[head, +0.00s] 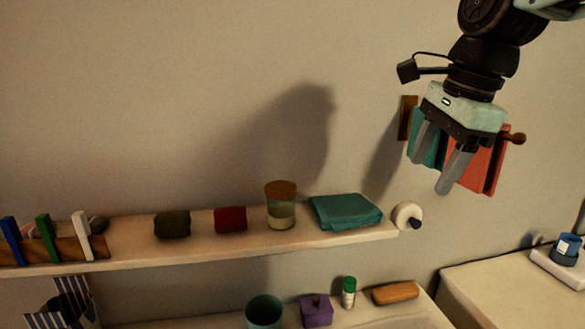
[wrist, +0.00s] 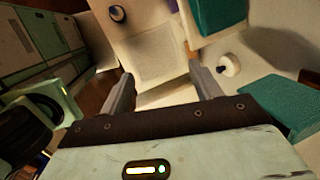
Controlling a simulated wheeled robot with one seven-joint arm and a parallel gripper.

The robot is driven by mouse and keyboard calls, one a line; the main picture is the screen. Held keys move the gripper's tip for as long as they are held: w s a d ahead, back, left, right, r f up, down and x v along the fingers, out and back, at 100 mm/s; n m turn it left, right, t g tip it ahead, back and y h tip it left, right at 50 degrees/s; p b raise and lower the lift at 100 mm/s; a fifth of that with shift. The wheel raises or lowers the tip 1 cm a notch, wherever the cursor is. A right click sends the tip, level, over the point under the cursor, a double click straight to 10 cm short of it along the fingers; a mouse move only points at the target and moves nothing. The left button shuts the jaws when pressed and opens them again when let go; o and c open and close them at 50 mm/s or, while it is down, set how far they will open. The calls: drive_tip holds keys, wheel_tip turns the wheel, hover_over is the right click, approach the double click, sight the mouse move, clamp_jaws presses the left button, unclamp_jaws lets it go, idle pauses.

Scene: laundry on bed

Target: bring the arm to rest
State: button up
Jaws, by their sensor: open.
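My gripper (head: 440,162) is at the upper right of the head view, raised above the right end of the wall shelf. Its two grey fingers point down and are spread apart with nothing between them. In the wrist view the fingers of my gripper (wrist: 160,90) are also apart and empty. Behind it, a teal cloth (head: 424,151) and a red cloth (head: 475,160) hang at a wooden wall rail (head: 408,118). My gripper covers part of both cloths, and I cannot tell whether it touches them.
The wall shelf (head: 200,252) holds a folded teal cloth (head: 345,211), a jar (head: 281,206), a red roll (head: 230,219) and a dark roll (head: 172,224). A round white knob (head: 407,216) is at its right end. Below are a green cup (head: 264,312) and a purple box (head: 316,312). The wall left of my arm is clear.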

drive_tip(key=s+a+f+n+g+b, duration=0.1)
drive_tip(key=s+a+f+n+b, duration=0.1)
drive_tip(key=s+f+n, duration=0.8)
drive_tip(key=s+a+f+n+g+h+b, duration=0.1)
drive_tip(key=s+a+f+n, duration=0.4)
drive_tip(key=s+f+n, duration=0.6)
wheel_tip(320, 180, down, 3)
drive_tip(key=n+b, duration=0.1)
drive_tip(key=n, duration=0.3)
drive_tip(key=shift+f, duration=0.2)
drive_tip(key=shift+w, duration=0.1)
